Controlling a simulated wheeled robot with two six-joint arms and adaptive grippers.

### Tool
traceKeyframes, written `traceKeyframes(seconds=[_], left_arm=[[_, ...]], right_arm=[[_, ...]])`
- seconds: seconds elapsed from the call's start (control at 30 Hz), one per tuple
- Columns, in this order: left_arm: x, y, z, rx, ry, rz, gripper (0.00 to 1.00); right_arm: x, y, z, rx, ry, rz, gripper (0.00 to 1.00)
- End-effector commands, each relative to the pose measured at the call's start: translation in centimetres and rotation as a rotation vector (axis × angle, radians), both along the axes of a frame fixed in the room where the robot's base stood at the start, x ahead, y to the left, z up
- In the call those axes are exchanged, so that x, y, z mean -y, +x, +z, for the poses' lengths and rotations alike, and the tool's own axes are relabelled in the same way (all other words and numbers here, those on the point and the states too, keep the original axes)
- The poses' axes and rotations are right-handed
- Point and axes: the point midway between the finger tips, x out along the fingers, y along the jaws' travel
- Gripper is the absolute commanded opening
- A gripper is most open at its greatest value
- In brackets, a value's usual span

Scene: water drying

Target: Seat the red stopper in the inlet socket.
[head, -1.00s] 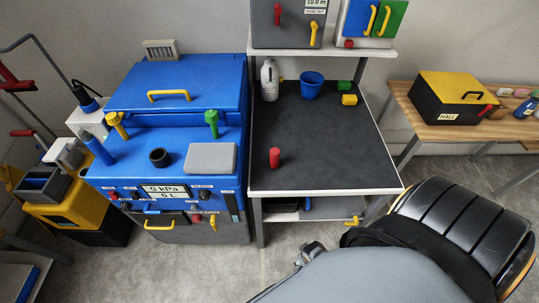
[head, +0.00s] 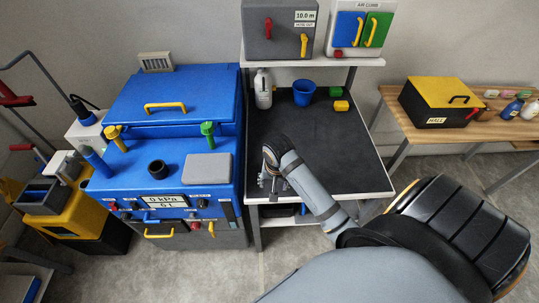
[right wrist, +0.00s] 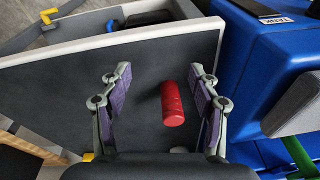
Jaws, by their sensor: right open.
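The red stopper (right wrist: 172,103) is a cylinder on the dark bench top, seen in the right wrist view. It lies between the two fingers of my open right gripper (right wrist: 159,78), closer to the right-hand finger, with no clear contact. In the head view my right gripper (head: 267,183) is over the bench's front left and hides the stopper. A black, open-topped round socket (head: 158,168), which looks like the inlet socket, stands on the blue machine (head: 128,180) left of the bench. My left gripper is out of view.
On the bench (head: 318,150) stand a blue cup (head: 303,93), a white bottle (head: 263,90), and green (head: 336,92) and yellow (head: 341,105) blocks at the back. A green-topped post (head: 208,131) and a grey pad (head: 207,167) stand near the socket. The bench's middle is clear.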

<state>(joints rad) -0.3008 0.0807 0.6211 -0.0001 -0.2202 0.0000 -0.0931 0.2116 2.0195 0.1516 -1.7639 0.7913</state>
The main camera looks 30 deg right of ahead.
Motion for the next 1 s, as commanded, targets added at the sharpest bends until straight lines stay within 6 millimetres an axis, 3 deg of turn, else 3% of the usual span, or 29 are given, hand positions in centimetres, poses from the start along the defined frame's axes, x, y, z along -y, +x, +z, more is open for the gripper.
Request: traceKeyframes(seconds=[0.3,0.4,0.53,0.73,1.0], left_arm=[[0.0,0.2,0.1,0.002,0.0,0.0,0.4],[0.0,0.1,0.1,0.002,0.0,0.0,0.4],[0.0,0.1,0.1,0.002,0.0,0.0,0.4],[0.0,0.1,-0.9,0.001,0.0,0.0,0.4],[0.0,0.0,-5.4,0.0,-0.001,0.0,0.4]], right_arm=[[3.5,7.5,4.5,-0.079,0.092,-0.637,0.62],[4.4,9.1,6.3,-0.104,0.114,-0.818,0.62],[4.9,9.8,7.3,-0.122,0.124,-0.928,0.62],[4.9,9.8,6.4,-0.123,0.125,-0.937,0.62],[4.9,9.8,1.9,-0.121,0.125,-0.935,0.62]])
